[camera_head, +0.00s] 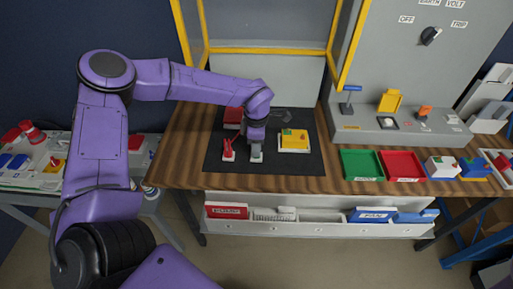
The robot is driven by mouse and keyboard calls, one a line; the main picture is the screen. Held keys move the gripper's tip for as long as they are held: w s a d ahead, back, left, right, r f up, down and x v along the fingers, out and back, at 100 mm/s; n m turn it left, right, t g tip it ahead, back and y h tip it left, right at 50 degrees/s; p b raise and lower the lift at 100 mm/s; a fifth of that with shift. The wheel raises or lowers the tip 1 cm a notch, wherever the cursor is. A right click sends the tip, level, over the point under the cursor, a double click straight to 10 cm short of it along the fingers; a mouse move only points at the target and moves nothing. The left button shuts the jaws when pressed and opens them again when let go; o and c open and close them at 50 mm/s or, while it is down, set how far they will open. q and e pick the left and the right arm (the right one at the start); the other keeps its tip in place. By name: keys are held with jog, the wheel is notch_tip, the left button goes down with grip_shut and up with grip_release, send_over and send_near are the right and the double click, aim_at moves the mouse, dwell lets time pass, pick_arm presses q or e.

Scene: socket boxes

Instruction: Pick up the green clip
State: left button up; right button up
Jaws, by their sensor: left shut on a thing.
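My left gripper (257,148) points straight down over the black mat (218,163) on the workbench. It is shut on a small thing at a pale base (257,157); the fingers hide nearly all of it. I take this to be the green clip, but its colour does not show. A red clip-like piece (228,148) on a similar pale base stands just left of the gripper. A yellow box (294,141) with small green and red parts on top sits just to its right. My right gripper is not in view.
A red block (233,117) sits at the mat's back left. A green tray (361,165) and a red tray (402,165) lie to the right on the wooden bench. A grey panel with a blue-handled lever (350,98) stands behind them. Labelled bins hang below the bench front.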

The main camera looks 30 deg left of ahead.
pick_arm(q)
notch_tip(320, 180, up, 2)
jog(key=shift+w+r+b, duration=0.1)
jog(key=shift+r+b, duration=0.05)
jog(key=shift+b, duration=0.45)
jog(key=s+d+r+b, duration=0.3)
jog(key=s+d+r, duration=0.4)
jog(key=d+r, duration=0.3)
jog(key=shift+s+d+r+b, duration=0.2)
jog(key=shift+d+b, duration=0.1)
jog(key=shift+d, duration=0.75)
jog(key=shift+p, duration=0.4)
